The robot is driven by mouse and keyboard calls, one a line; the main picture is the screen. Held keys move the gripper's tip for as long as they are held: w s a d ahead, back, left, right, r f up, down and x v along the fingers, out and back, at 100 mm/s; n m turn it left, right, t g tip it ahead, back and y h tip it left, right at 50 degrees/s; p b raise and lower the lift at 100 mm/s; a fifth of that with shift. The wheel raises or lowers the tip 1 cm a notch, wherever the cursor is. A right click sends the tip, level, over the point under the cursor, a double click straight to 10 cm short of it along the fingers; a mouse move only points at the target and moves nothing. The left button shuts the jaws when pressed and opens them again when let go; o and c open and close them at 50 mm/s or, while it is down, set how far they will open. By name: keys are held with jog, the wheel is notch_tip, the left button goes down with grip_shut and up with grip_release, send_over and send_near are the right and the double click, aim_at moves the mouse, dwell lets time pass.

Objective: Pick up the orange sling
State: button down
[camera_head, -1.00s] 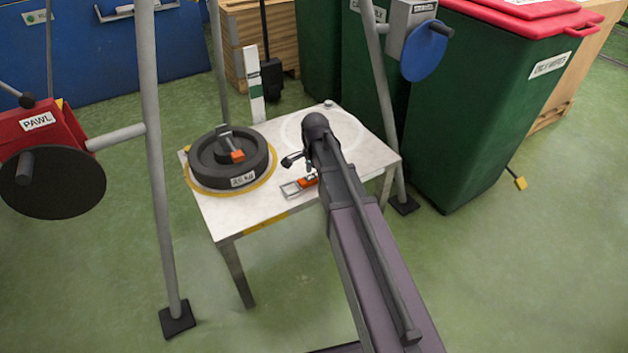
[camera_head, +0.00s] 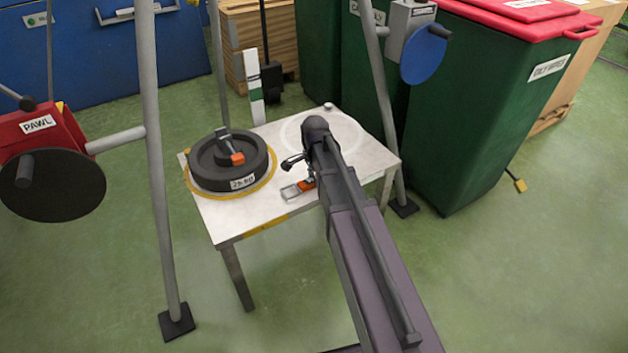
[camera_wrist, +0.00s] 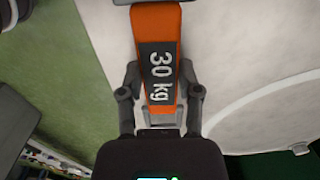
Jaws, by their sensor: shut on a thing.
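The orange sling (camera_wrist: 160,25) has a dark panel marked "30 kg" and lies between the two fingers of my gripper (camera_wrist: 159,95) in the wrist view. My gripper is shut on it. In the head view the orange sling (camera_head: 306,184) shows as a small orange patch by the front edge of the white table (camera_head: 345,160), with a pale metal end to its left. My arm hides part of it and most of my gripper there. I cannot tell whether the sling touches the table.
A dark round weight (camera_head: 208,172) with a handle and an orange patch on top stands at the table's left. Metal poles (camera_head: 152,120) stand around the table. A green bin (camera_head: 480,120) is at right, and a red pawl box (camera_head: 50,135) with a dark disc at left.

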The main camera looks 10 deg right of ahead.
aim_at(315, 179)
jog(key=shift+r, duration=0.15)
notch_tip(315, 179, up, 4)
jog(key=p, duration=0.4)
jog(key=s+p, duration=0.1)
jog(key=s, duration=1.5)
jog(key=shift+d+r, duration=0.35)
jog(key=shift+d, duration=0.05)
dwell(0.5)
